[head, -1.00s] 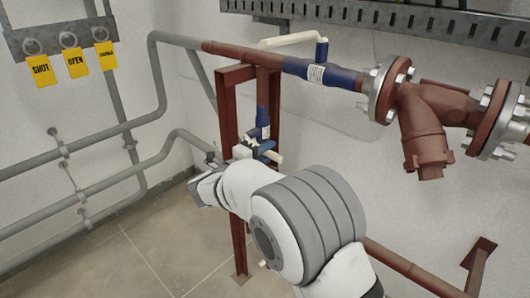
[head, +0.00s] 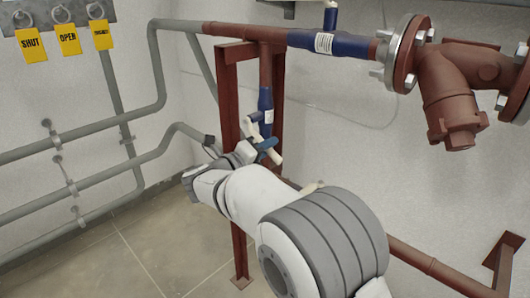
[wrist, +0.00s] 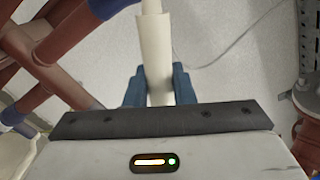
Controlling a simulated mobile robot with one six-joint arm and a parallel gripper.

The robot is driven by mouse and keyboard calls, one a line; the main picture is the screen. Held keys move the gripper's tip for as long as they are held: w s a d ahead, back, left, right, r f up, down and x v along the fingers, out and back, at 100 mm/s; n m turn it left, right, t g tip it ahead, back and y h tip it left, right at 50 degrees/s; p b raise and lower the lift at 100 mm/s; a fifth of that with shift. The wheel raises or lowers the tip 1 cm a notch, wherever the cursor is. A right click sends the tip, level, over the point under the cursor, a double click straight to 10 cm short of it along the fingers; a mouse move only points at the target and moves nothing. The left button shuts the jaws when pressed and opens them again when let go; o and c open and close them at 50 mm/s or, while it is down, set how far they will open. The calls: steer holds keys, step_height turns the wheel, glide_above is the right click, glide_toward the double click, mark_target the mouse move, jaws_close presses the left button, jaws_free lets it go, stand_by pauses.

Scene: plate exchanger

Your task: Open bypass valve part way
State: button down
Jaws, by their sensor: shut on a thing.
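The bypass valve (head: 265,101) is a blue body on the short vertical brown pipe, beside the brown frame post. In the wrist view the cream lever (wrist: 155,55) runs up between the two blue fingers (wrist: 157,88), one on each side. My wrist and the fingers hide part of the lever and its pivot in the head view.
A larger blue valve (head: 335,43) sits on the horizontal pipe above. A flanged brown strainer (head: 455,90) is at the right. Brown frame posts (head: 229,120) stand close to my gripper. Yellow SHUT (head: 31,44), OPEN (head: 68,39) and third tags hang at upper left.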

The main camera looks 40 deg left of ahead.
steer(key=c, duration=1.2)
jaws_free()
steer(key=shift+s, duration=0.3)
steer(key=s+p, duration=0.2)
steer(key=s, duration=0.5)
steer(key=shift+s+a, duration=0.15)
